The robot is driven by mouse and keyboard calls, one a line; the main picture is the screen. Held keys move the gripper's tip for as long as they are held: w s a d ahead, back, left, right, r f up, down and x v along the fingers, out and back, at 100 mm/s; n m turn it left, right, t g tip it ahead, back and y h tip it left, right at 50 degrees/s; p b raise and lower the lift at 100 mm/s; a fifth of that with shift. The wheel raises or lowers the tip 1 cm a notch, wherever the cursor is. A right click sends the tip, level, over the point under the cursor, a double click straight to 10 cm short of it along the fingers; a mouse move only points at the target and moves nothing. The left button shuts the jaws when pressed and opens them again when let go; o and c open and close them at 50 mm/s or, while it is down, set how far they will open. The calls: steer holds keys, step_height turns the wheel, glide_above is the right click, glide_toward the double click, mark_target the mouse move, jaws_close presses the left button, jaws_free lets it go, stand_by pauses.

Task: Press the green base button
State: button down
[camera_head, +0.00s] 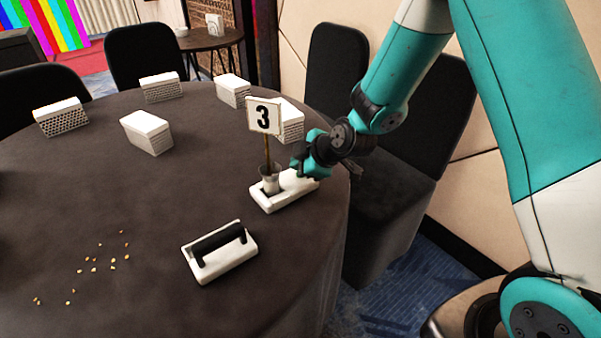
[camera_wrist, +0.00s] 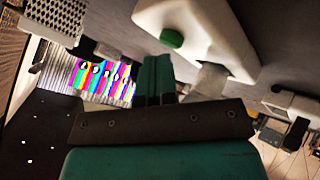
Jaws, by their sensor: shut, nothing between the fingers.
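My gripper (camera_head: 299,171) is over the right end of this base and hides the button there. In the wrist view the teal fingers (camera_wrist: 154,77) are together and empty, a little apart from the button in the picture. I cannot tell whether they touch the base.
The dark round table (camera_head: 150,210) holds a white block with a black handle (camera_head: 220,250), several white perforated boxes (camera_head: 148,132) and scattered crumbs (camera_head: 94,262). Dark chairs (camera_head: 145,52) stand around it. The table's middle is mostly clear.

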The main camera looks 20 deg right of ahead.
steer(key=shift+f, duration=0.25)
steer(key=shift+r, duration=0.45)
stand_by(0.3)
step_height(320, 180, up, 6)
steer(key=p, duration=0.4)
steer(key=shift+r, duration=0.1)
